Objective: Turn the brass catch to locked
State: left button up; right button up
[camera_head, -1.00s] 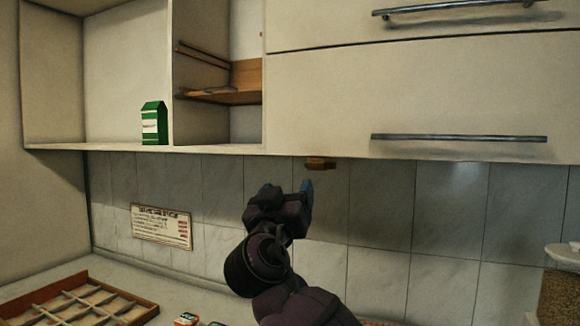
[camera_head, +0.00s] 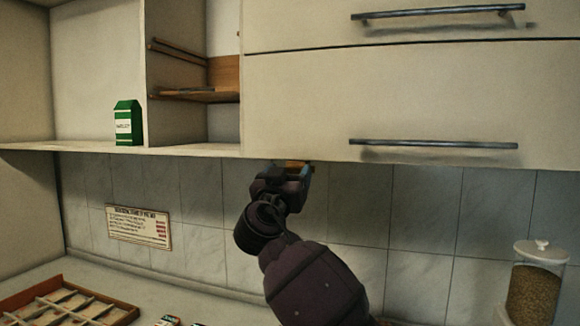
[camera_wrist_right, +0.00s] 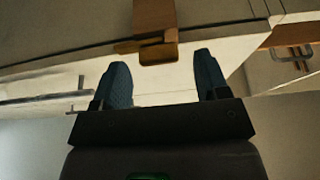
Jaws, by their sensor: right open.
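The brass catch (camera_head: 292,163) sits at the lower edge of the white cabinet. In the head view it is mostly hidden behind my right gripper (camera_head: 287,180), which is just below it. In the right wrist view the catch (camera_wrist_right: 157,30) is a brass-brown block with a small bar reaching left. It lies beyond and between the two blue fingertips of my right gripper (camera_wrist_right: 162,82), which are open and apart with nothing between them. I cannot tell whether either finger touches it. My left gripper is not in view.
White cabinet doors (camera_head: 400,100) with long bar handles are above. A green carton (camera_head: 127,124) stands on the open shelf at left. A notice (camera_head: 138,226) is on the tiles. A divided wooden tray (camera_head: 70,303) and a jar of grain (camera_head: 533,285) stand on the counter.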

jog(key=shift+w+d+r, duration=0.2)
jog(key=shift+w+r, duration=0.05)
jog(key=shift+w, duration=0.25)
jog(key=c, duration=0.9)
